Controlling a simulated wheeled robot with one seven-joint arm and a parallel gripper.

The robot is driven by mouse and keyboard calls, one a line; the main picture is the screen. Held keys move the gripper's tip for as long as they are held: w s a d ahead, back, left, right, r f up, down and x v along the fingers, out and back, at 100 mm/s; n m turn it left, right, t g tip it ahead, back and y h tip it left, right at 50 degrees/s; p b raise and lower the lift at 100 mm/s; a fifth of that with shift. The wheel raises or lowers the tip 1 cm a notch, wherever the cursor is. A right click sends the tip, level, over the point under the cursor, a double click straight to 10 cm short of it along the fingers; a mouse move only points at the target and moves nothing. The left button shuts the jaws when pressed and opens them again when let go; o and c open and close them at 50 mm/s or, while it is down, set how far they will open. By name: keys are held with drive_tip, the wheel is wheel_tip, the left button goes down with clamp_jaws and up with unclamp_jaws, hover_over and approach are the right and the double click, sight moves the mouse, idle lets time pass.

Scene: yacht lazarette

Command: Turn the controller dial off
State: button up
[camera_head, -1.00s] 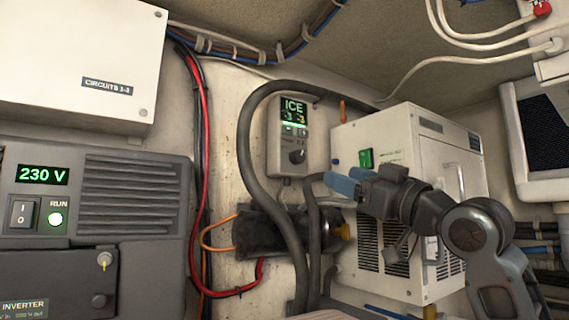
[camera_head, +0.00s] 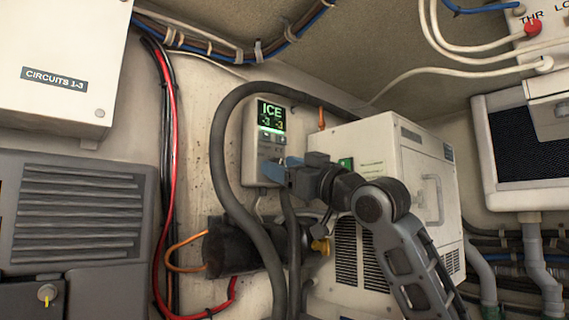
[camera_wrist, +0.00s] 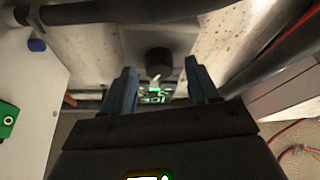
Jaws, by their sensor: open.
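The controller (camera_head: 250,146) is a small grey box on the wall with a lit green screen reading ICE and -3 -3. Its dial is hidden behind my gripper in the head view. In the wrist view the dial (camera_wrist: 159,61) is a dark round knob on the grey controller face (camera_wrist: 185,42), beyond and between my fingertips. My gripper (camera_head: 276,173) has blue fingers and is at the lower part of the controller. In the wrist view my gripper (camera_wrist: 160,78) is open, one finger to each side of the dial, with nothing held. I cannot tell whether the fingers touch it.
A thick grey hose (camera_head: 219,150) loops left of the controller. A white ice machine box (camera_head: 420,165) with a green switch stands to the right. A black cylinder (camera_head: 228,248) with orange and red cables lies below. A grey inverter (camera_head: 80,210) is at left.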

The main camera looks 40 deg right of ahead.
drive_tip(key=c, duration=1)
drive_tip(key=shift+c, duration=0.2)
drive_tip(key=shift+n+b, duration=0.3)
drive_tip(key=shift+b, duration=0.05)
drive_tip(key=shift+d+r+n+g+y+b, duration=0.15)
drive_tip(key=shift+n+g+y+b, duration=0.75)
drive_tip(key=shift+n, duration=2.4)
drive_tip(key=shift+a+r+n+g+y+b, duration=0.1)
drive_tip(key=shift+n+g+y+b, duration=0.25)
drive_tip(key=shift+n+g, duration=1.95)
drive_tip(key=shift+d+r+n+g+y+b, duration=0.15)
drive_tip(key=shift+n+y+b, duration=0.5)
drive_tip(key=shift+n, duration=3.65)
